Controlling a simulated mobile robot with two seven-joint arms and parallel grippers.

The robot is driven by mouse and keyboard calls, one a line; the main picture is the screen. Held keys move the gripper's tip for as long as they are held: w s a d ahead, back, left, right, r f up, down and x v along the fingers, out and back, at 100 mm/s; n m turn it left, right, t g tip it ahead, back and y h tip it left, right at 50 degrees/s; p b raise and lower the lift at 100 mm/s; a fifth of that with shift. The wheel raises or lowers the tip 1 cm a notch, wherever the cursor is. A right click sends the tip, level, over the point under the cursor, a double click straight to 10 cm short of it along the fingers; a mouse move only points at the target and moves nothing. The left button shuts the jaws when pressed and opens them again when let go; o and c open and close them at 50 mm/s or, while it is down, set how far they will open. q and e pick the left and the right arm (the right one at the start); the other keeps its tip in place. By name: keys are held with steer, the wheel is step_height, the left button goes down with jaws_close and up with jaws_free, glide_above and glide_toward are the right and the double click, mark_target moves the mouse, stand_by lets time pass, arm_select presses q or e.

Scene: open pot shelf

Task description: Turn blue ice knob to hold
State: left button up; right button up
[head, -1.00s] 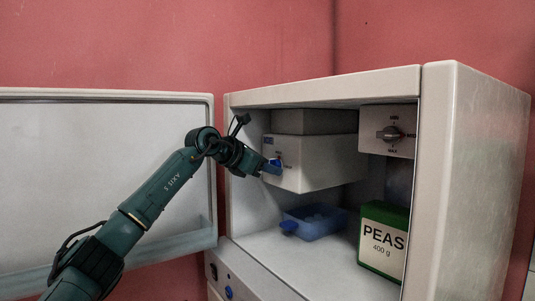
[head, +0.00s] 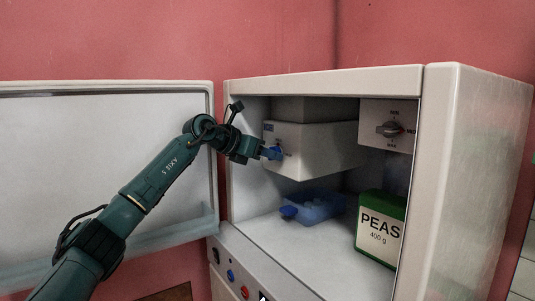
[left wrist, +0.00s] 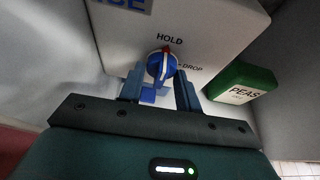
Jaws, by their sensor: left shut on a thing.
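The blue ice knob (left wrist: 161,66) sits on the front of a pale ice box (left wrist: 215,30) inside the open freezer. In the left wrist view its red tip points up at the word HOLD, with DROP printed to its right. My left gripper (left wrist: 160,86) is shut on the knob, one finger on each side of it. In the head view the left gripper (head: 270,153) reaches in from the left to the knob (head: 276,153), which it partly hides. My right gripper is not in view.
A blue tray (head: 318,208) lies under the ice box. A green PEAS pack (head: 380,228) stands to the right, below a grey dial (head: 390,130). The open door (head: 100,180) is at left, and the freezer's side wall (head: 465,180) at right.

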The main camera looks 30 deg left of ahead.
arm_select(q)
steer(key=o, duration=1)
steer(key=shift+c, duration=0.2)
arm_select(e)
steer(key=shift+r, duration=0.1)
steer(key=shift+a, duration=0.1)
arm_select(q)
steer(key=b+v, duration=0.2)
steer(key=v, duration=1.1)
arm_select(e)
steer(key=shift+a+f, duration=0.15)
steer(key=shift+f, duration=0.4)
arm_select(q)
steer(key=shift+r, duration=0.15)
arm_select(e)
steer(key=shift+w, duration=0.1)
